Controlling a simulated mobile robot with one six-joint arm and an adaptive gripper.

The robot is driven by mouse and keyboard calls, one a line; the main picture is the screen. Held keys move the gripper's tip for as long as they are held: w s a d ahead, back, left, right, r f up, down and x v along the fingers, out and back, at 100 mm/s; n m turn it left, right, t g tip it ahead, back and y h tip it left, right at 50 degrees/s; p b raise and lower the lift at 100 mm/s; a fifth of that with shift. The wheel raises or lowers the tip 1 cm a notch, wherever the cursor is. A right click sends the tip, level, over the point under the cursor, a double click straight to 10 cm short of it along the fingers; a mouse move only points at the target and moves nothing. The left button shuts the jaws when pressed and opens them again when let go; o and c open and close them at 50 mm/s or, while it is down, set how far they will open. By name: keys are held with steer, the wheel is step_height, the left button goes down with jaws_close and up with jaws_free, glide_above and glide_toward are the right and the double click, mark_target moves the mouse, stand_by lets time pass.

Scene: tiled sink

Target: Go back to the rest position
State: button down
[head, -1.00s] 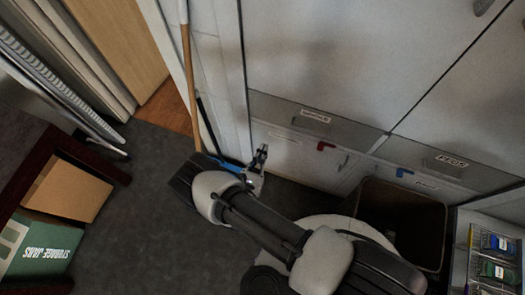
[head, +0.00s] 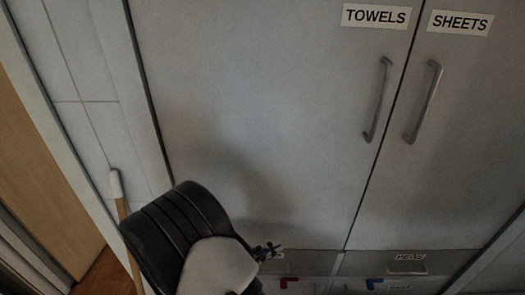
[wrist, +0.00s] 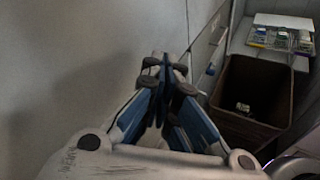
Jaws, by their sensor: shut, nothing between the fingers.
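My gripper (wrist: 165,65) is shut and empty in the wrist view, its dark fingertips together and its blue-sided fingers closed in front of the pale cabinet. In the head view my gripper (head: 268,250) shows small and dark beside my arm, low in the picture, in front of the cabinet doors. My arm hides part of it there.
Tall cabinet doors labelled TOWELS (head: 374,16) and SHEETS (head: 460,23) have metal handles. A broom handle (head: 122,215) leans at left. A brown bin (wrist: 277,90) stands at right in the wrist view.

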steer(key=s+d+r+m+g+y, duration=0.5)
steer(key=s+d+r+m+g, duration=0.3)
steer(key=s+d+r+m, duration=0.4)
steer(key=s+r+m+t+y, duration=0.4)
steer(key=s+r+m+y, duration=0.3)
steer(key=r, duration=0.2)
steer(key=shift+s+m+t+y, duration=0.3)
steer(key=shift+y, duration=0.1)
steer(key=shift+d+r, duration=0.1)
